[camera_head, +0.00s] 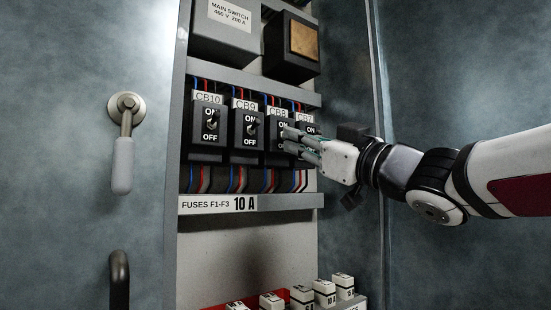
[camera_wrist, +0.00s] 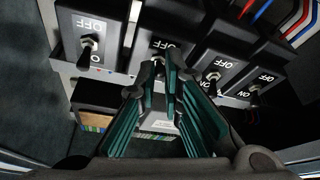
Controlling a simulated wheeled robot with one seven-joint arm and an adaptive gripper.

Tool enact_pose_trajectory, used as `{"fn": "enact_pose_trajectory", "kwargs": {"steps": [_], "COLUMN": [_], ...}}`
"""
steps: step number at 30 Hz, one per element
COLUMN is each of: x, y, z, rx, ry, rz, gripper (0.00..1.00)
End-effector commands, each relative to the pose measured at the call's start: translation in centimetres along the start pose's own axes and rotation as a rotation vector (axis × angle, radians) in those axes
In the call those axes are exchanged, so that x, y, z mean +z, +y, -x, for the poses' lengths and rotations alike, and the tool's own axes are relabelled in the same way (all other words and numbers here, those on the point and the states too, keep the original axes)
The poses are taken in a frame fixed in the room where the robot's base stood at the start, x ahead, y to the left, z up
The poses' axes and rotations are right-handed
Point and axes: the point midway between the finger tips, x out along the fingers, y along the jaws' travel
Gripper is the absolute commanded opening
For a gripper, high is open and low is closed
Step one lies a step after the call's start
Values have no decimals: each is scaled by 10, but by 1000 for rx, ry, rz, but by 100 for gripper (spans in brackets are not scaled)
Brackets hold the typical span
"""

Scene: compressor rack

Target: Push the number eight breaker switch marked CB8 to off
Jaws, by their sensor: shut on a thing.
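The CB8 breaker (camera_head: 278,134) is a black block with ON above OFF, third from the left in the row. My gripper (camera_head: 290,138) reaches in from the right, its fingertips at the front of CB8. In the upside-down wrist view, CB8 (camera_wrist: 172,20) is second from the left. The green-padded fingers (camera_wrist: 160,66) are closed together on its small toggle. The toggle is mostly hidden between the fingertips, so its position cannot be told.
CB7 (camera_head: 307,127) stands just right, partly behind my fingers. CB9 (camera_head: 247,130) and CB10 (camera_head: 207,132) stand to the left, levers toward ON. Below are a fuse label strip (camera_head: 275,201) and white fuses (camera_head: 302,296). A door handle (camera_head: 122,165) is at left.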

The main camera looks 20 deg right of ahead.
Motion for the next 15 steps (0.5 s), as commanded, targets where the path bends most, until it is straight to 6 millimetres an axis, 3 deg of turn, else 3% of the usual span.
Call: {"fn": "enact_pose_trajectory", "kwargs": {"steps": [15], "x": [3], "y": [-2], "z": [0], "rx": [19], "ry": [66], "rz": [8], "gripper": [0]}}
